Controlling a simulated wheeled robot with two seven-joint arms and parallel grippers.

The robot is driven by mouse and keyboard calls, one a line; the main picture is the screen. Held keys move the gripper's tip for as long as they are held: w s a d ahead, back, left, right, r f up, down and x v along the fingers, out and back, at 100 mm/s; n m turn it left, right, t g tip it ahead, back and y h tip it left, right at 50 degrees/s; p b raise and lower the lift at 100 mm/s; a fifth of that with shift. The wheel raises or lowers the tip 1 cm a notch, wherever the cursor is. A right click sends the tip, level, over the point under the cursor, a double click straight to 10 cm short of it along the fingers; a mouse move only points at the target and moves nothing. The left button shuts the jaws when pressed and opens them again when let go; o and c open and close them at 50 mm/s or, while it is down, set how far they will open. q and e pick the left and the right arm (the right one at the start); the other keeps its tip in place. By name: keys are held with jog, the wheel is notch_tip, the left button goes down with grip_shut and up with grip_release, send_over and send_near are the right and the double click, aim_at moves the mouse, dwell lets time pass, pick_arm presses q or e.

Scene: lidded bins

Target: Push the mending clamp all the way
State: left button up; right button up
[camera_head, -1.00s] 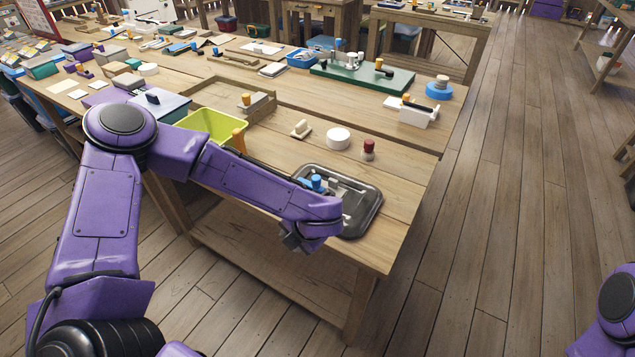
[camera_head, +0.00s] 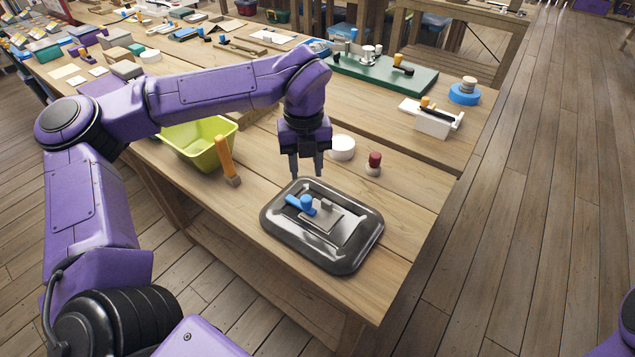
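A small clamp-like device with a blue handle (camera_head: 305,204) and a grey metal plate (camera_head: 322,219) sits in a dark metal tray (camera_head: 278,234) near the table's front right corner. I take it for the mending clamp, but cannot be sure. My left gripper (camera_head: 307,171) points down above the tray's far left edge, behind the blue handle. Its two fingers are apart with nothing between them, and it appears clear of the device. My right gripper is out of view; only a purple part of that arm shows at the bottom right.
A yellow-green bin (camera_head: 205,151) and an orange-handled tool (camera_head: 226,163) stand left of the tray. A white round piece (camera_head: 342,148) and a red-topped piece (camera_head: 374,164) are behind it. A green board with clamps (camera_head: 420,79) and a white orange-knobbed fixture (camera_head: 433,122) lie farther back.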

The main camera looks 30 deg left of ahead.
aim_at(306, 198)
pick_arm(q)
jog(key=shift+w+f, duration=0.2)
jog(key=shift+f, duration=0.05)
jog(key=f, duration=0.9)
jog(key=shift+s+f+p, duration=0.3)
jog(key=shift+s+f, duration=0.1)
